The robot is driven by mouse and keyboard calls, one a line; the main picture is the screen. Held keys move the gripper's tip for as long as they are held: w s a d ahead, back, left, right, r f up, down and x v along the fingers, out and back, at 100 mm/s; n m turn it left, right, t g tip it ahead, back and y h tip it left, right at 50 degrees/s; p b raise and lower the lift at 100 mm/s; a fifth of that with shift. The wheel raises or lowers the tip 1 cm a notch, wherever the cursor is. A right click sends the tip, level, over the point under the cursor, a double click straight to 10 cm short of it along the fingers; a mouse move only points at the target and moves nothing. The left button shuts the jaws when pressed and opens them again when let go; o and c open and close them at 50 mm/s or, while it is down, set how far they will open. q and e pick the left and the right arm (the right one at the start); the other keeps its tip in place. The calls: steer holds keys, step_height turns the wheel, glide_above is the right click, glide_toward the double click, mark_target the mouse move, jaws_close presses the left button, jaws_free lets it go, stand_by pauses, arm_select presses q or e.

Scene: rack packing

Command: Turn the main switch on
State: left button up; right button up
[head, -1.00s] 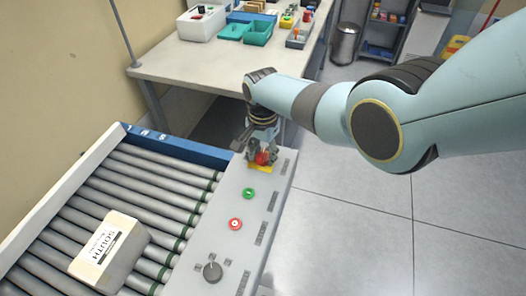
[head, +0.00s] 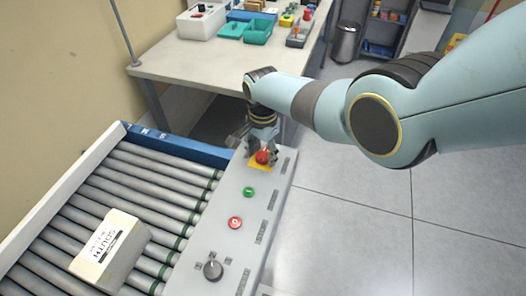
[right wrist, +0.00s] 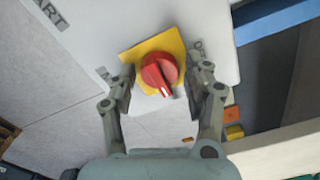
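The main switch is a red rotary knob (head: 262,157) on a yellow plate (head: 259,167) at the far end of the grey control panel. My right gripper (head: 258,145) is over the switch from the far side. In the right wrist view its fingers (right wrist: 160,95) stand open on either side of the knob, with gaps between them and it. Labels beside the yellow plate are partly hidden by the fingers. My left gripper is not in view.
The panel (head: 216,246) also has a green button (head: 249,192), a red button (head: 235,222) and a dark knob (head: 213,270). A roller conveyor (head: 150,190) with a labelled box (head: 110,250) lies left. A table (head: 205,62) with bins stands behind. Floor on the right is clear.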

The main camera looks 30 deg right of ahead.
mark_target(263, 153)
steer(key=shift+o, duration=0.9)
step_height(263, 153, up, 12)
stand_by(0.3)
